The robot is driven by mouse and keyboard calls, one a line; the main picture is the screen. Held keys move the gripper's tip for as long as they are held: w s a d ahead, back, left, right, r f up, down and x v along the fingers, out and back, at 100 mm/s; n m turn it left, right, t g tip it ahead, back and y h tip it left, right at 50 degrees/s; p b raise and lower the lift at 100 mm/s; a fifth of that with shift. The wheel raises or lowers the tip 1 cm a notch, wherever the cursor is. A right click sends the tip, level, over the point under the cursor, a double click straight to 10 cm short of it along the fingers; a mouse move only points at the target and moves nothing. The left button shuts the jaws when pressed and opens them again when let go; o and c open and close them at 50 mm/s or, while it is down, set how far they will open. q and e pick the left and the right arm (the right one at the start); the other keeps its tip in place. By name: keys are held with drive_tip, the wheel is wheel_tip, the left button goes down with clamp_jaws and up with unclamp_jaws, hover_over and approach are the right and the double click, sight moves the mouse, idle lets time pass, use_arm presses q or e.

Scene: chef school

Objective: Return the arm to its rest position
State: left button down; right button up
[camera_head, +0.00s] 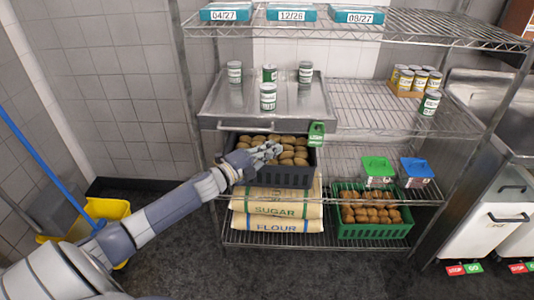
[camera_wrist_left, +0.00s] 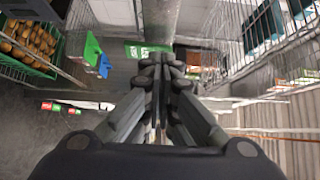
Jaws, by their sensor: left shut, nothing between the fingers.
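My left arm (camera_head: 165,212) comes in from the lower left and reaches toward the wire shelf. My left gripper (camera_head: 272,150) is shut and empty. It shows in front of a black crate (camera_head: 285,176) of brown potatoes (camera_head: 290,142) on the middle shelf. Whether it touches them I cannot tell. In the left wrist view the closed fingers (camera_wrist_left: 162,65) meet at the centre with nothing between them. My right gripper is not in view.
A metal drawer box (camera_head: 300,105) with several cans stands above the crate. Sugar and flour bags (camera_head: 275,210) and a green crate (camera_head: 372,232) are below. A yellow mop bucket (camera_head: 115,212) stands at left. Dark floor (camera_head: 300,272) is clear in front.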

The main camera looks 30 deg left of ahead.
use_arm(q)
drive_tip(key=s+a+f+n+g+y, duration=0.15)
drive_tip(key=s+f+n, duration=0.35)
drive_tip(key=f, duration=0.7)
drive_tip(key=s+f+n+g+y, duration=0.25)
drive_tip(key=s+f, duration=0.35)
drive_tip(key=f, duration=0.7)
drive_tip(key=s+a+f+n+g+y, duration=0.1)
drive_tip(key=s+f+n+g, duration=0.4)
drive_tip(key=f, duration=0.7)
drive_tip(key=s+d+f+n+g, duration=0.2)
drive_tip(key=s+d+f, duration=0.2)
drive_tip(key=s+f, duration=0.5)
drive_tip(key=s+d+f+n+g, duration=0.1)
drive_tip(key=s+d+f, duration=0.2)
drive_tip(key=s+f, duration=0.55)
drive_tip(key=s+d+f+n+g, duration=0.1)
drive_tip(key=s+d, duration=0.4)
drive_tip(key=s, duration=0.5)
drive_tip(key=s+d+f+n+g, duration=0.2)
drive_tip(key=s+d, duration=0.3)
drive_tip(key=s, duration=0.6)
drive_tip(key=shift+f+g+h, duration=0.3)
drive_tip(key=shift+f+g, duration=0.15)
drive_tip(key=shift+g, duration=0.25)
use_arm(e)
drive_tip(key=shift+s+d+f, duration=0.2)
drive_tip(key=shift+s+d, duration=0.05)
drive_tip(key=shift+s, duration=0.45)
